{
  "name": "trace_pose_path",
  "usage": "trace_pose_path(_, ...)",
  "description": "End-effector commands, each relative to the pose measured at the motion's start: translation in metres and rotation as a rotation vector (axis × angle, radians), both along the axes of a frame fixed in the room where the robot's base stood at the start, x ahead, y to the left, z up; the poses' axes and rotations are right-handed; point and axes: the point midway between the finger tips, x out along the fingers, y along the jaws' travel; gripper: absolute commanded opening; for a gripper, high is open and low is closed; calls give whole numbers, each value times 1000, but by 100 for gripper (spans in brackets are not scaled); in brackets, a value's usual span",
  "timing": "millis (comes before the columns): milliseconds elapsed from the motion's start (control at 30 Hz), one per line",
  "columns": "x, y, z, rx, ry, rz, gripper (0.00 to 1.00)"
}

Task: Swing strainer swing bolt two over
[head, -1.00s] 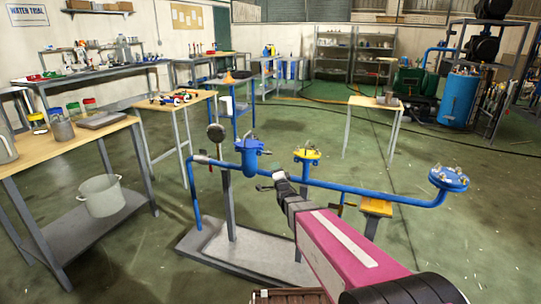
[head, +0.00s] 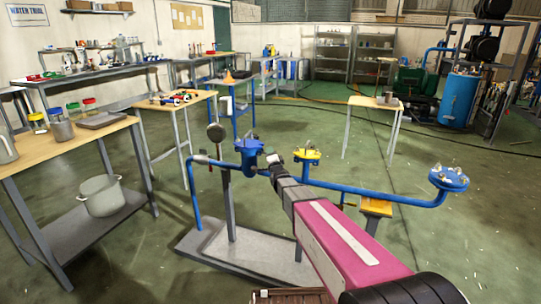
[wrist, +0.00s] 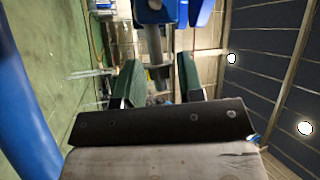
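A blue flanged body (head: 248,147) with small bolts on top stands on the blue pipe run (head: 375,193); I take it for the strainer. My gripper (head: 272,160) is just to its right at about lid height. In the wrist view my gripper (wrist: 160,82) is open, its two green-faced fingers apart. A grey bolt-like rod (wrist: 155,45) hangs from a blue part (wrist: 160,10) ahead of the gap, in line with the space between the fingers. I cannot tell whether it lies between them or beyond. No finger visibly touches it.
A yellow flange (head: 307,155) is close to the right of my gripper, partly behind it. A blue flange with bolts (head: 449,178) stands at the pipe's right end. A round gauge (head: 216,132) is to the left. A blue pipe (wrist: 25,115) runs along the wrist view's left.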

Motion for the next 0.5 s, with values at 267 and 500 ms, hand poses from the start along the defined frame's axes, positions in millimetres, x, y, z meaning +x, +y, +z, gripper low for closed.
trace_pose_path(267,1,0,0,0,1,0,26)
trace_pose_path(500,1,0,0,-1,1,0,0)
